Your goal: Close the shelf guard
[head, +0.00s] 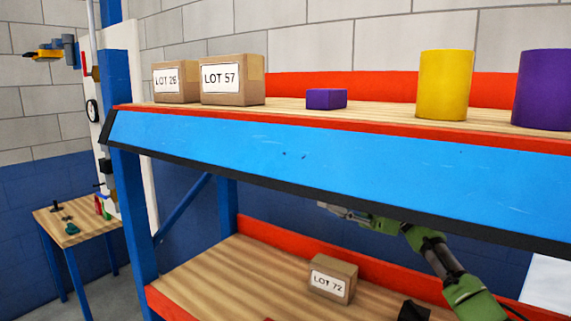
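The shelf guard is a long blue panel (300,155) with a black strip along its lower edge. It runs along the front of the upper shelf, just below the red shelf edge, and appears to slope outward; I cannot tell its exact angle. My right gripper (338,211) is below the guard, at the end of a green arm from the lower right. The guard's lower edge partly hides it, so I cannot tell whether its fingers are open or touch the panel. My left gripper is not in view.
The upper shelf (385,112) holds two cartons (233,88), a purple block (326,99), a yellow cylinder (444,85) and a purple cylinder (543,90). A carton (332,278) and a dark object (413,311) are on the lower shelf. A blue post (128,200) stands left; a small table (80,225) is beyond.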

